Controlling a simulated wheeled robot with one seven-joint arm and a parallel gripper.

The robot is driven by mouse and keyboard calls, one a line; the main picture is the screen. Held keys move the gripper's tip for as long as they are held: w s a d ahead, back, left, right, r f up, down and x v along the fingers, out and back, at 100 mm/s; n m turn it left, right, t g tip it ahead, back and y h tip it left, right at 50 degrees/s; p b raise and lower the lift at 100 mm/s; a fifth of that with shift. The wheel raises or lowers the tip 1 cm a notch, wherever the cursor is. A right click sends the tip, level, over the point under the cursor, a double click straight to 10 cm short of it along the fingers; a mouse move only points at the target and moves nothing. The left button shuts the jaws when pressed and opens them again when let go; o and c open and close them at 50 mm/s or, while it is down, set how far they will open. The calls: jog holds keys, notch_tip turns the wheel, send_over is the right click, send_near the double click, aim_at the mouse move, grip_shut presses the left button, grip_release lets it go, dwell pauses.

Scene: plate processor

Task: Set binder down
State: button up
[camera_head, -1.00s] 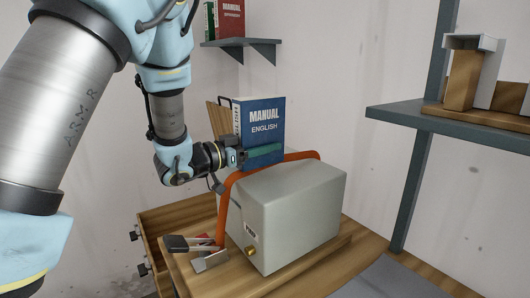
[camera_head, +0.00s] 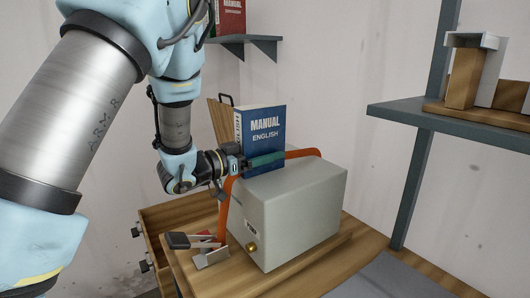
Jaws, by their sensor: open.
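The blue binder (camera_head: 265,130), marked "MANUAL ENGLISH", stands upright behind the grey box (camera_head: 292,215). Its lower edge is hidden by the box, so I cannot see what it rests on. My gripper (camera_head: 265,159) is at the lower part of the binder's front, with a green finger lying across the cover. It is open, and the far finger is hidden behind the binder. I cannot tell whether the fingers touch the binder.
The box has an orange bar (camera_head: 230,200) arching around it, close to my gripper. A wooden board stands behind the binder. An open drawer (camera_head: 180,213) is at the left of the wooden table. Shelves (camera_head: 450,118) are on the right and at the back.

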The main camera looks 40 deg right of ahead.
jog(key=shift+r, duration=0.15)
jog(key=a+b, duration=0.4)
jog(key=a, duration=0.8)
jog(key=shift+w, duration=0.35)
jog(key=shift+w, duration=0.1)
